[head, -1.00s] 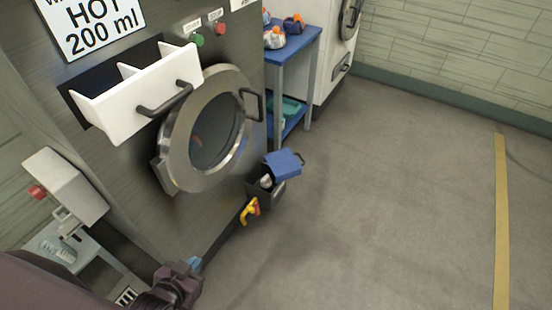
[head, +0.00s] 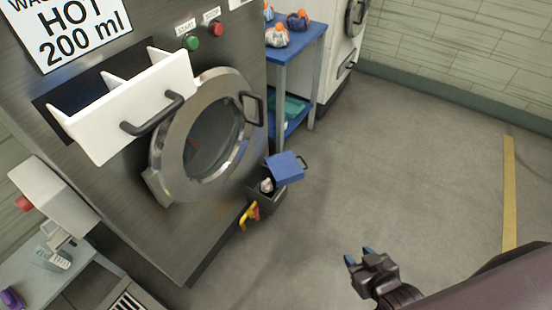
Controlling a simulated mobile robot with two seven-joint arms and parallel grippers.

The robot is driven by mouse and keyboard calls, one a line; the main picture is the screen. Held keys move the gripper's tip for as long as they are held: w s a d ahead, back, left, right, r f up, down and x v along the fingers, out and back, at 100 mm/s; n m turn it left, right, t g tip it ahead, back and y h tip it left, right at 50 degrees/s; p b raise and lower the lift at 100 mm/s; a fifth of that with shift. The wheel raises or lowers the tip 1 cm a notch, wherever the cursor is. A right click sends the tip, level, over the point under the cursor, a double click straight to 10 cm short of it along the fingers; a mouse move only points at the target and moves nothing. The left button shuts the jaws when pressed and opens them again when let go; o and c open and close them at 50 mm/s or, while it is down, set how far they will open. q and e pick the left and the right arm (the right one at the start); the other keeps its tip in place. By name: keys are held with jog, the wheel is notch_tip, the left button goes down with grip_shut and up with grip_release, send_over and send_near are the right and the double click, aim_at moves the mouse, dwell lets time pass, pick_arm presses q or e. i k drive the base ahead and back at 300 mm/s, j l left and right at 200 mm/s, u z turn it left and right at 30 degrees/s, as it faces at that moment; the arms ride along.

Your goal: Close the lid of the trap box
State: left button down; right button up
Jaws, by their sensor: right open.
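The trap box (head: 268,198) is a small dark box low on the front of the washing machine, near the floor. Its blue lid (head: 286,167) stands raised and tilted, with a dark handle at its right edge. Something pale shows inside the open box. A yellow and red handle (head: 249,214) sits at the box's lower left. My right gripper (head: 361,254) is open and empty, over the floor to the lower right of the box and clearly apart from it. My left gripper is not in view.
A white detergent drawer (head: 135,105) sticks out above the round washer door (head: 205,135). A white dispenser (head: 50,195) and a grey side table (head: 35,270) are at left. The floor at right is clear.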

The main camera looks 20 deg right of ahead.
aim_at(285, 167)
jog(key=i+l+u, duration=0.1)
jog(key=l+u, duration=0.15)
jog(key=l, duration=0.15)
jog(key=i+l+u, duration=0.1)
jog(key=l+u, duration=0.45)
jog(key=l, duration=1.5)
jog(key=i+l+u, duration=0.1)
jog(key=l, duration=0.75)
jog(key=k+l, duration=0.3)
jog(key=k, duration=0.25)
jog(key=i+l+u, duration=0.15)
jog(key=l+u, duration=0.2)
jog(key=i+l+u, duration=0.1)
jog(key=l+u, duration=0.2)
jog(key=l, duration=0.15)
jog(key=l+u, duration=0.35)
